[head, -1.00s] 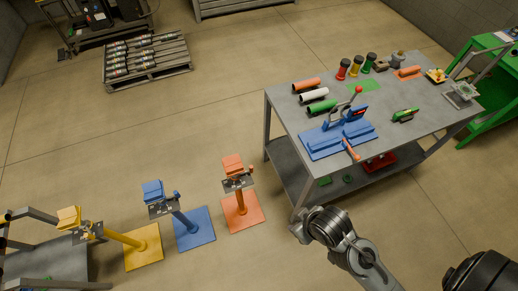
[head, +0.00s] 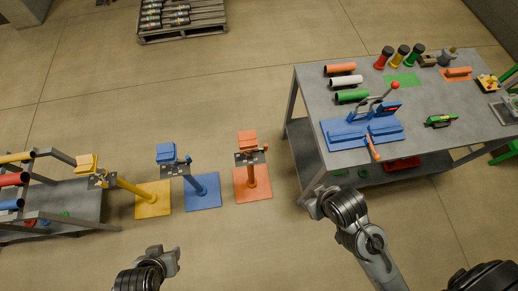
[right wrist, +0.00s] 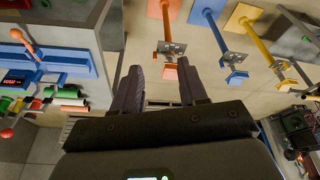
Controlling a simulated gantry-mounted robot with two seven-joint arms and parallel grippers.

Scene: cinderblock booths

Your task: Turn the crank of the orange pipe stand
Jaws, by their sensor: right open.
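The orange pipe stand (head: 248,140) stands on an orange square base (head: 253,184), with a grey plate below its top block and a small crank-like part (head: 265,148) at its right side. In the right wrist view the orange stand (right wrist: 170,47) appears upside down beyond my fingers. My right gripper (head: 317,204) is to the right of the stand and apart from it; in the wrist view its two fingers (right wrist: 160,88) are spread with nothing between them. My left gripper (head: 172,262) is at the lower left, in front of the stands; its jaw opening is unclear.
A blue stand (head: 171,152) and a yellow stand (head: 88,163) are left of the orange one. A grey workbench (head: 440,100) with a blue vise-like fixture (head: 345,136) and pipes is at right. A pipe rack (head: 75,205) is at far left. Floor in front is clear.

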